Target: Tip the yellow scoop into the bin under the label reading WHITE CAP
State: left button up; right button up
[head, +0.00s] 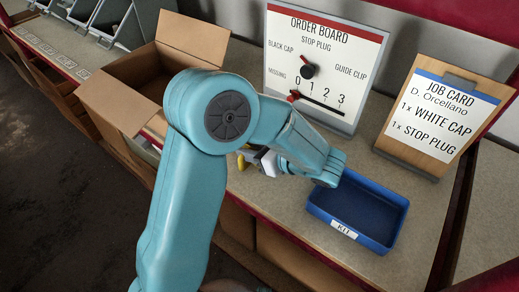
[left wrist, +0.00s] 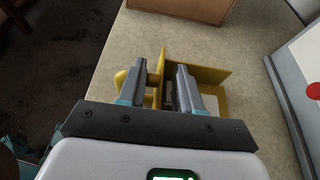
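The yellow scoop (left wrist: 210,77) is at my left gripper (left wrist: 167,72) in the left wrist view, over the counter. Yellow parts show between the two fingers and on both outer sides. The fingers stand a little apart; I cannot tell whether they press on the scoop. In the head view a small bit of the scoop (head: 243,162) shows beside my left arm, which hides the rest. What the scoop holds is hidden. Grey bins (head: 112,18) stand at the far upper left, with small labels (head: 82,74) before them, too small to read. My right gripper is not in view.
An open cardboard box (head: 115,103) stands left of my arm. The order board (head: 320,65) and job card (head: 440,115) stand at the back. A blue kit tray (head: 318,213) is on the counter at right. The counter between box and order board looks clear.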

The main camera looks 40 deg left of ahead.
pick_arm(q)
jog(key=shift+a+f, duration=0.1)
jog(key=shift+a, duration=0.05)
grip_shut()
notch_tip(320, 180, up, 20)
jog(key=p, duration=0.4)
dwell(0.4)
